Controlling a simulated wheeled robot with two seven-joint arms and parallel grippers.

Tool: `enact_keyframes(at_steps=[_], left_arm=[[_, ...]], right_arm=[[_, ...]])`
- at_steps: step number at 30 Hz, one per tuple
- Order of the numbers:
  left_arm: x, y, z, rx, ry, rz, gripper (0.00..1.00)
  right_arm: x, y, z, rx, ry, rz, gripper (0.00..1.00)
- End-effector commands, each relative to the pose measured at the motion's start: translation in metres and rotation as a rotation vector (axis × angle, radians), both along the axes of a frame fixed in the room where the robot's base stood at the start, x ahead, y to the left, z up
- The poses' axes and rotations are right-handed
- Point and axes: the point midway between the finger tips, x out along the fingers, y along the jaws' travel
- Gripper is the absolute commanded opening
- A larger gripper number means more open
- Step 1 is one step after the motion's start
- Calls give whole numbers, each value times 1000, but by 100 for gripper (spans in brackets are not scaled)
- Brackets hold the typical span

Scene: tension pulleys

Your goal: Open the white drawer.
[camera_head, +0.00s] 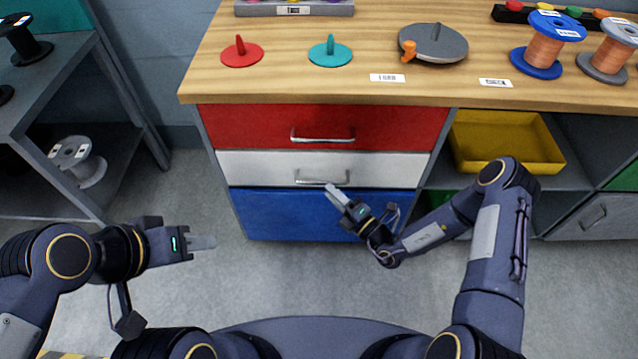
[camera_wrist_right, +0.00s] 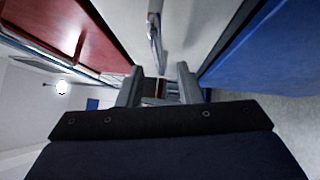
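The white drawer (camera_head: 262,168) is the middle one of a stack in the workbench, between a red drawer and a blue drawer. Its front looks flush with them, so it appears closed. Its silver bar handle (camera_head: 320,181) also shows in the right wrist view (camera_wrist_right: 155,32), ahead of the fingers. My right gripper (camera_head: 334,190) is just in front of the handle's right part. In the wrist view its two fingers (camera_wrist_right: 159,82) stand apart, open; contact with the handle cannot be told. My left gripper (camera_head: 208,243) is over the floor, away from the drawers, seen side-on.
The red drawer (camera_head: 245,124) is above and the blue drawer (camera_head: 285,208) below. A yellow tray (camera_head: 510,140) sits in an open shelf to the right. The wooden worktop (camera_head: 300,60) overhangs the drawers. The floor in front of the drawers is clear.

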Motion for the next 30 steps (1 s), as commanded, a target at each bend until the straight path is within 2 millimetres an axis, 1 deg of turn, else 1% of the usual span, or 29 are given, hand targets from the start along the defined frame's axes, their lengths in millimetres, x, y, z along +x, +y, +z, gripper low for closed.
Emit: enact_keyframes(at_steps=[1,3,9,13,20,23,28,30], left_arm=[[0,0,-3,0,0,0,36],[0,0,-4,0,0,0,36],[0,0,-8,0,0,0,36],[0,0,-9,0,0,0,36],[0,0,-9,0,0,0,36],[0,0,-9,0,0,0,36],[0,0,-9,0,0,0,36],[0,0,-9,0,0,0,36]], right_arm=[[6,8,1,-1,-6,5,33],[14,16,2,-3,-5,5,33],[32,33,6,-3,-5,5,33],[36,38,7,-3,-4,3,33],[37,38,8,-3,-3,2,33],[37,38,8,-3,-3,2,22],[37,38,8,-3,-4,3,0],[37,38,8,-3,-4,2,0]])
